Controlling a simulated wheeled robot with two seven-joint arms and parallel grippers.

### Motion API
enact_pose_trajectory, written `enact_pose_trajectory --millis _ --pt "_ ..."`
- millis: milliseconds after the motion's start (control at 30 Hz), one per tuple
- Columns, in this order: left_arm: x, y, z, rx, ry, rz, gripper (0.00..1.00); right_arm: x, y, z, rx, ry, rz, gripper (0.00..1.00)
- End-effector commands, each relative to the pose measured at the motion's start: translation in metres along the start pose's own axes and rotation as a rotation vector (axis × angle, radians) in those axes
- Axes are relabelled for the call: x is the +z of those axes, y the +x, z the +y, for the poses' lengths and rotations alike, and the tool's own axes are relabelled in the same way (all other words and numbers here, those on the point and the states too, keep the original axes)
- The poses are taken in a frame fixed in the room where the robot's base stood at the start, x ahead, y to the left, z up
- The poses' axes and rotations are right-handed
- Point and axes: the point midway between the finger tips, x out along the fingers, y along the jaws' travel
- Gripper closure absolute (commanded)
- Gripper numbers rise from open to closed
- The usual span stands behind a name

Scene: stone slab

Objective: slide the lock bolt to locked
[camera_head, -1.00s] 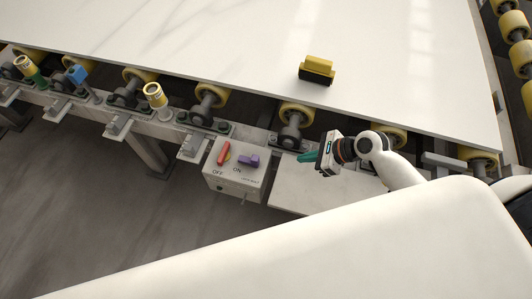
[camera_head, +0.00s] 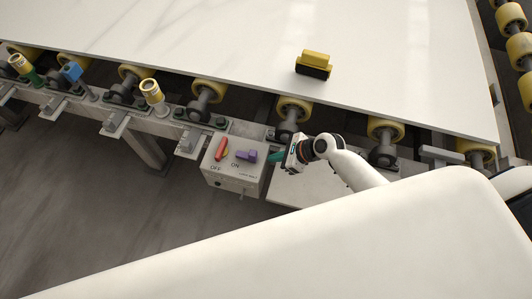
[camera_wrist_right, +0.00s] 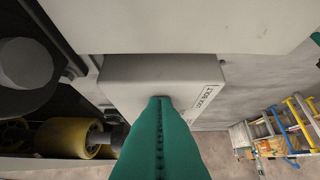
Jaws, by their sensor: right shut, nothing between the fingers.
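The lock bolt seems to be the purple piece (camera_head: 246,156) on top of a grey switch box (camera_head: 233,183), at the side marked ON. In the right wrist view the shut green fingers (camera_wrist_right: 160,102) reach toward the box (camera_wrist_right: 205,78), and the purple piece is not seen. My left gripper is not in view.
A white stone slab (camera_head: 210,45) lies on yellow rollers (camera_head: 209,92) behind the box. A yellow-and-black block (camera_head: 314,66) stands on the slab. Yellow and blue posts line the rail at left. The floor in front of the box is open.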

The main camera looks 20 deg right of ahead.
Motion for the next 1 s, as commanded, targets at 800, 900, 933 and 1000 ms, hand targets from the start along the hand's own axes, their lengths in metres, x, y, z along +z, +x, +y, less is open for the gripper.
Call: enact_pose_trajectory --millis 800,900,933,1000 --pt "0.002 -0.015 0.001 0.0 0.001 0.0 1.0 -0.043 0.034 0.001 0.003 0.001 0.006 1.0" --pt "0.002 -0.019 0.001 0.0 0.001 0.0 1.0 -0.054 0.046 0.001 0.002 0.0 0.006 1.0" --pt "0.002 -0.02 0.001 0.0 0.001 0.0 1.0 -0.056 0.048 0.001 0.002 0.0 0.005 1.0" --pt "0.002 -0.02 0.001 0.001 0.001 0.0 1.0 -0.059 0.052 0.001 0.001 -0.002 0.004 1.0"
